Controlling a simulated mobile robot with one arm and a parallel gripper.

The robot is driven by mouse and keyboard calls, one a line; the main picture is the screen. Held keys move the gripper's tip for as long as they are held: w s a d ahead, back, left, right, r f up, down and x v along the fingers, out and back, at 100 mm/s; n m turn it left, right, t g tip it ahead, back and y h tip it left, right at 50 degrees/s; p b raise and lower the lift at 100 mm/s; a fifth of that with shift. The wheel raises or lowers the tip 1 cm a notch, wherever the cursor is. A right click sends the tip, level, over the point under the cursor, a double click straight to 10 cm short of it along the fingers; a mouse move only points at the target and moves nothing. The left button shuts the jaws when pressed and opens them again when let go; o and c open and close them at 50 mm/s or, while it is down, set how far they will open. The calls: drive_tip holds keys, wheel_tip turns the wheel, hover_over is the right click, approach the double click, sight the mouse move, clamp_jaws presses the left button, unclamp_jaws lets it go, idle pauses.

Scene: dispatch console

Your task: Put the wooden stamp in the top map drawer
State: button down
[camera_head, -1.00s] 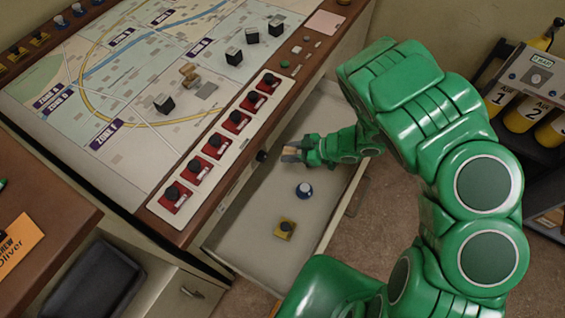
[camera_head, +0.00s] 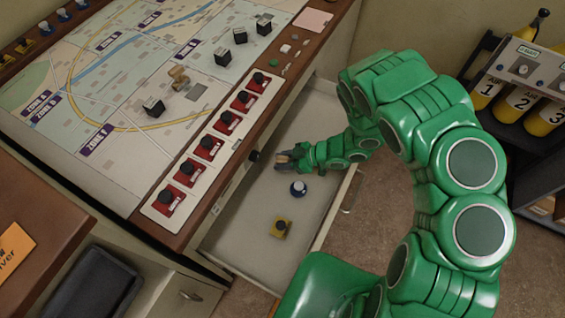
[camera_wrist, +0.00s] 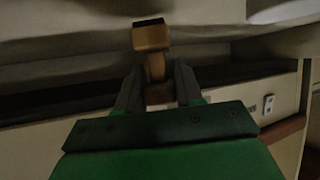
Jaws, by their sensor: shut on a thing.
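The wooden stamp (camera_wrist: 152,37) shows in the wrist view as a light wood block with a dark end and a narrower handle. My gripper (camera_wrist: 158,92) is shut on the handle, and the block sticks out past the fingertips. In the head view my gripper (camera_head: 284,160) is over the open top map drawer (camera_head: 238,240), near the console side. The stamp is small and mostly hidden by the fingers there. I cannot tell whether it touches the drawer floor.
In the drawer, a blue-and-white knobbed piece (camera_head: 299,187) sits close to my gripper, with a yellow block with a dark knob (camera_head: 281,227) nearer the front. The map table (camera_head: 120,165) carries dark blocks and a tan wooden piece (camera_head: 178,78). Some drawer floor is bare.

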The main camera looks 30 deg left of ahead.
drive_tip(key=shift+f, duration=0.9)
drive_tip(key=shift+f, duration=0.1)
drive_tip(key=c, duration=0.7)
unclamp_jaws()
drive_tip(key=shift+c, duration=0.2)
drive_tip(key=v, duration=0.5)
wheel_tip(320, 180, up, 7)
